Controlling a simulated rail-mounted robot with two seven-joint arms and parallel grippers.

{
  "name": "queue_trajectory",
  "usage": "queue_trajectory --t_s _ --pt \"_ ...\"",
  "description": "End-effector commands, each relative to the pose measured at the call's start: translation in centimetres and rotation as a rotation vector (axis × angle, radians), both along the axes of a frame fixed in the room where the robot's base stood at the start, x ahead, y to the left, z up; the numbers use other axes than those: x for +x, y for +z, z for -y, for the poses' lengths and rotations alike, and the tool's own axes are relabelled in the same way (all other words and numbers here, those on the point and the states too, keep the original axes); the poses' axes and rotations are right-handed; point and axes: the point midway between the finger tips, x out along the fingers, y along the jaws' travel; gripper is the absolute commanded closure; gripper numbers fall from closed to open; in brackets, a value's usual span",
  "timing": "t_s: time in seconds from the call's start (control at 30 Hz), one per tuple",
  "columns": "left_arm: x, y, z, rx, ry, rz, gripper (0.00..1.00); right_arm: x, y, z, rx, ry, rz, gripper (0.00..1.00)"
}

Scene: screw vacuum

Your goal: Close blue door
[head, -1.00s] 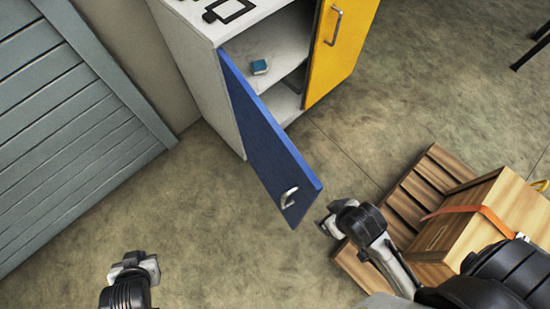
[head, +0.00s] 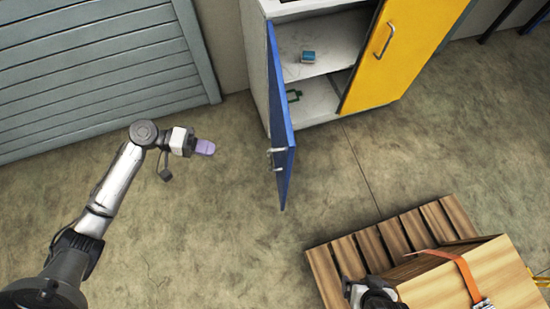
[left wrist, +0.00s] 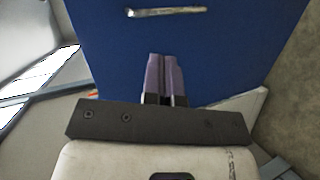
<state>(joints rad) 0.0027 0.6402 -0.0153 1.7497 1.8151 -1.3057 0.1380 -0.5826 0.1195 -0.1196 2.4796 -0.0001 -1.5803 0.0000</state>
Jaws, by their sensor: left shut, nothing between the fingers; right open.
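The blue door (head: 281,120) of the cabinet stands wide open, jutting toward me in the head view. Its metal handle (head: 277,151) is near the free edge. My left gripper (head: 205,147) is left of the door, with a gap of floor between them in that view. Its purple fingers are together and empty. In the left wrist view the blue door (left wrist: 225,45) fills the space beyond the shut fingers (left wrist: 165,75), with the handle (left wrist: 165,12) at the top. My right gripper (head: 362,292) is at the bottom, beside the wooden crate, partly cut off.
The cabinet's yellow door (head: 395,50) is right of the opening. A small blue box (head: 308,56) sits on a shelf inside. A pallet (head: 345,260) with a strapped wooden crate (head: 490,275) is at lower right. A grey slatted panel (head: 90,70) stands at left. Floor around the blue door is clear.

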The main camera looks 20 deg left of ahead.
Motion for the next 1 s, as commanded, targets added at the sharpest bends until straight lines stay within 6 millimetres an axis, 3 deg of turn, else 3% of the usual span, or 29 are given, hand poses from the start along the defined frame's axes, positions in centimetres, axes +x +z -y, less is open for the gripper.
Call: queue_trajectory --t_s 0.2,0.37,1.0 --pt "0.5 2.3 0.5 -0.169 0.042 -0.045 1.0 0.2 0.0 0.0 0.001 0.0 0.004 0.11" --pt "1.0 2.0 1.4 -0.177 0.064 -0.07 1.0 0.2 -0.2 0.0 0.0 0.0 0.006 0.11" --pt "3.5 -0.1 11.6 -0.175 0.062 -0.069 1.0 0.1 -2.7 0.0 0.0 0.0 0.003 0.11"
